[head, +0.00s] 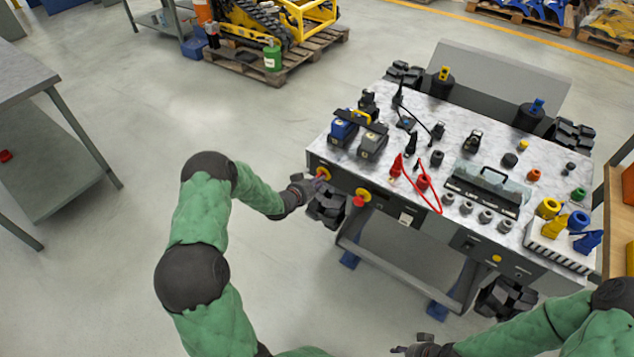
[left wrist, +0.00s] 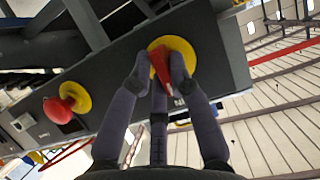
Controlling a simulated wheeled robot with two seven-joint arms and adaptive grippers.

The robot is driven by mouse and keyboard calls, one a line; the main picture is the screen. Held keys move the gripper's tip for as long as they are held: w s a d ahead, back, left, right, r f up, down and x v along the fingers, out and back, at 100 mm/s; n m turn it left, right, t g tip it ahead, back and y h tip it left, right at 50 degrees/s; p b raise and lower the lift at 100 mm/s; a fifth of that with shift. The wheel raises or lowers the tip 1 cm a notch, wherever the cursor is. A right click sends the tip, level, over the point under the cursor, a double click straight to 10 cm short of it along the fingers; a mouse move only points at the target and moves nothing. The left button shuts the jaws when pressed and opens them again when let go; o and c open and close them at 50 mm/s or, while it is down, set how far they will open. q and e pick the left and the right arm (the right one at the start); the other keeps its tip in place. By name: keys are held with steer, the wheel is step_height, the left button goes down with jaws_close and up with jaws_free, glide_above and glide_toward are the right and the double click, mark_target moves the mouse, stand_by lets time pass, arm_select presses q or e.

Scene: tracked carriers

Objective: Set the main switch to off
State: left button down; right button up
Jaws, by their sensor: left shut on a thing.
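The main switch (head: 323,172) is a red handle on a round yellow plate, at the left end of the workbench's dark front panel. In the left wrist view the red handle (left wrist: 161,66) stands between my fingers, slightly tilted in the picture. My left gripper (head: 313,184) is at the switch, shut on the red handle, with its fingers covering part of the yellow plate. My right gripper (head: 418,348) is at the bottom edge of the head view, away from the panel; its fingers are too small and cut off to judge.
A red mushroom button (head: 359,200) on a yellow plate sits just right of the switch, and also shows in the left wrist view (left wrist: 60,108). The tracked carrier's top (head: 390,185) holds tools and batteries. A grey table (head: 40,80) stands left; floor between is clear.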

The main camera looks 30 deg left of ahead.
arm_select(q)
steer(key=c, duration=1.1)
jaws_free()
steer(key=shift+c, duration=0.2)
steer(key=d+v, duration=0.1)
steer(key=v, duration=1.1)
steer(key=shift+a, duration=0.45)
steer(key=s+d+f+n+g+h, duration=0.1)
steer(key=s+d+f+g, duration=0.2)
steer(key=d+f, duration=0.45)
steer(key=s+d+f+n+g+h, duration=0.1)
steer(key=s+d+f+g, duration=0.3)
steer(key=d, duration=0.6)
steer(key=s+d+f+g, duration=0.2)
steer(key=s+d, duration=0.3)
steer(key=s, duration=0.3)
steer(key=s+d+f+n+g+p, duration=0.1)
steer(key=s+d+f+g, duration=0.2)
steer(key=s+d, duration=0.3)
steer(key=shift+s+d+g+h, duration=0.25)
steer(key=shift+s+g+h, duration=0.2)
steer(key=shift+s, duration=0.7)
